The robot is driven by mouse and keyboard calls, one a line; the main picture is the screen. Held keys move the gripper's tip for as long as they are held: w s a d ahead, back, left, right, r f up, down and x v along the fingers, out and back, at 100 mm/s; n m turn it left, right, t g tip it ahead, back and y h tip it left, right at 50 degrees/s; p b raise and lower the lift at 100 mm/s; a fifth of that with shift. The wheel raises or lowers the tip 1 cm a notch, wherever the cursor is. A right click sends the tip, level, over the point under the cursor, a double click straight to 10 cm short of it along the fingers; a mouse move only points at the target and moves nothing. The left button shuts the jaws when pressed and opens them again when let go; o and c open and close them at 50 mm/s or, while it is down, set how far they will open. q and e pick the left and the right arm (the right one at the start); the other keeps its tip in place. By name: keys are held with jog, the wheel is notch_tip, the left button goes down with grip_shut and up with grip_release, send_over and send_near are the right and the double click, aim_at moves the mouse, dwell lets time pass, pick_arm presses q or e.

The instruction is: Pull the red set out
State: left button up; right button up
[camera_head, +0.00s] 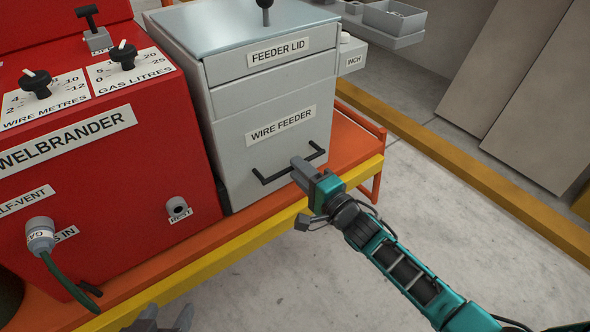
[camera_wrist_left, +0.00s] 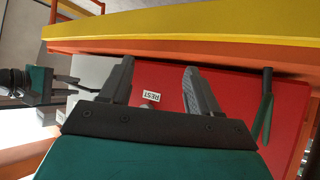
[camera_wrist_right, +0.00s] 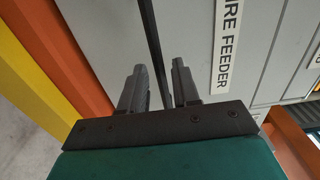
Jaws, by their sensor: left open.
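My right gripper (camera_head: 303,172) is at the black handle (camera_head: 275,172) of the grey wire feeder (camera_head: 240,130).
The feeder stands close against the red set's right side. A dark hose (camera_head: 68,280) hangs from a connector (camera_head: 40,235) on the red front. The yellow rail (camera_head: 250,238) edges the base. Concrete floor (camera_head: 300,290) is clear in front. A grey bin (camera_head: 393,18) is behind.

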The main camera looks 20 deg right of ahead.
jog(key=shift+x, duration=1.2)
grip_shut()
